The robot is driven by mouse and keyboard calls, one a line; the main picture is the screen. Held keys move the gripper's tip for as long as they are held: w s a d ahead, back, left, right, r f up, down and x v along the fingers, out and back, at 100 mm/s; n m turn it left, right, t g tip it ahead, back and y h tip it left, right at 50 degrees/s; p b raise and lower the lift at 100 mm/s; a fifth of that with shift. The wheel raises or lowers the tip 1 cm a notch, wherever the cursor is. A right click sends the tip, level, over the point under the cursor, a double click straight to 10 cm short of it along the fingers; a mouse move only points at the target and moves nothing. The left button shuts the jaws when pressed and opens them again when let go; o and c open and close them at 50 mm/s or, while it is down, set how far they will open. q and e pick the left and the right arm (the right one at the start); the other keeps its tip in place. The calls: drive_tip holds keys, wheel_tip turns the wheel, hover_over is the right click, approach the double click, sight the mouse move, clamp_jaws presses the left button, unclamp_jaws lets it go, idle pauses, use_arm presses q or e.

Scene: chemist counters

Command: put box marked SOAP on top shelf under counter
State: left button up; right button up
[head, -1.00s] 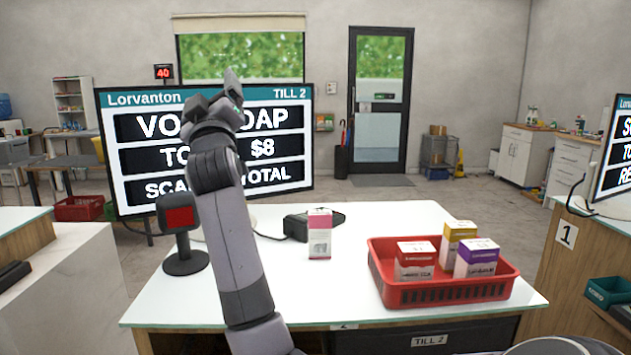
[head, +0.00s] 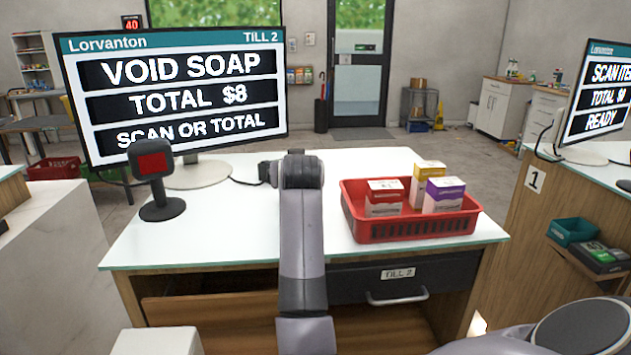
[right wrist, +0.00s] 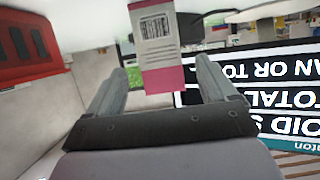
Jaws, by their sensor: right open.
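A white and pink box (right wrist: 155,45) shows in the right wrist view, with a printed label too small to read. It stands in front of the open fingers of my right gripper (right wrist: 163,72), its pink end between or just beyond the fingertips; contact cannot be told. In the head view my right arm hides the box and the gripper. Under the white counter (head: 240,236), left of the drawer (head: 395,282), is an open space with a wooden shelf board (head: 215,311). My left gripper is not in view.
A red basket (head: 420,229) with several small boxes stands right on the counter. At the left are a scanner (head: 155,180) on a stand and a big screen (head: 180,90) reading VOID SOAP. A white block (head: 155,341) stands low in front at the left.

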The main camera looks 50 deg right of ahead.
drive_tip(key=shift+x, duration=3.65)
drive_tip(key=c, duration=1.2)
drive_tip(key=shift+o, duration=0.2)
drive_tip(key=shift+r, duration=0.1)
wheel_tip(320, 180, up, 20)
drive_tip(key=p, duration=0.1)
